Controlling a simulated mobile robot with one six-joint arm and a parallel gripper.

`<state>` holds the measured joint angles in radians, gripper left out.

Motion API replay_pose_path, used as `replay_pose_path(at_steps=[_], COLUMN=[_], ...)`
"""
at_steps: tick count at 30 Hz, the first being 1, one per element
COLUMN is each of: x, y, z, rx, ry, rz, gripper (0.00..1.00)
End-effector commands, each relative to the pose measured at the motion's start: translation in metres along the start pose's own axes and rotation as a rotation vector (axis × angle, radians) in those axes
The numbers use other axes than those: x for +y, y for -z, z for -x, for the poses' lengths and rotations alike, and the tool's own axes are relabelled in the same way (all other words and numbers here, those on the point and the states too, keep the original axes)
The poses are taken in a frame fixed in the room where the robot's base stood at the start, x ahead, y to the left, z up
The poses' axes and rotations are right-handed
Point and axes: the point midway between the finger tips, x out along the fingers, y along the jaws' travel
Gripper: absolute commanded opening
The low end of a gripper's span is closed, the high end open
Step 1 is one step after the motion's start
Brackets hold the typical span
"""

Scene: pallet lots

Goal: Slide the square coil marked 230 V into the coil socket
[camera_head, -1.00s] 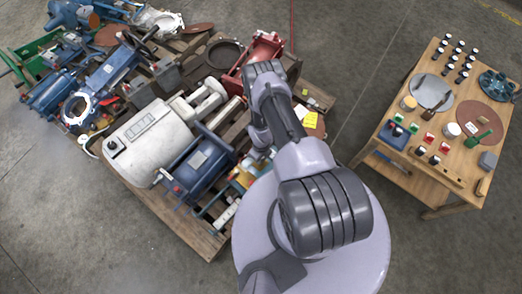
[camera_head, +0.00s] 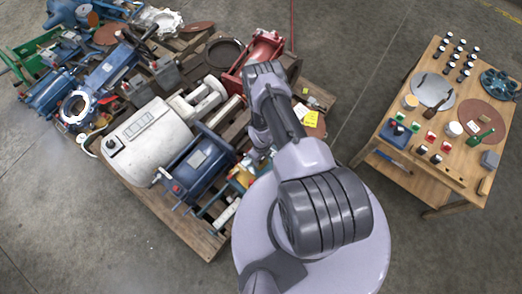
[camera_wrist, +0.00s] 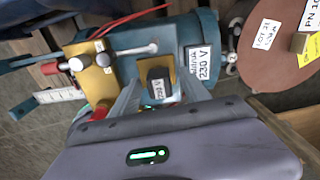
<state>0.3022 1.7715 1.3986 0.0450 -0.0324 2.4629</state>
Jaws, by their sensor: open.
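In the wrist view, a small dark square coil (camera_wrist: 159,84) with a white label reading 230 V sits in front of an upright brass-coloured plate (camera_wrist: 171,68). My gripper (camera_wrist: 162,97) is open, with one finger on each side of the coil; whether they touch it I cannot tell. A larger label (camera_wrist: 201,63) with 230 V is on the blue-green body beside the plate. The coil socket is not clearly seen; the coil and my fingers hide what lies behind them.
A brass block (camera_wrist: 92,70) with round knobs and red wires stands left of the coil, with a metal rod nearby. In the head view, a blue machine (camera_head: 199,163) and a white tank (camera_head: 147,139) crowd the pallet. A wooden table (camera_head: 400,172) with small parts stands right.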

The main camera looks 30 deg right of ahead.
Motion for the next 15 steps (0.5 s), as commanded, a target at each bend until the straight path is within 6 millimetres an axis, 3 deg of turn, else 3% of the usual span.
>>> replay_pose_path(at_steps=[5,15], x=[0.0,-0.001], y=[-0.001,-0.001], z=[0.022,0.119], rx=[0.0,-0.001], ry=[0.001,0.001], rz=[0.001,0.0], gripper=[0.54,0.54])
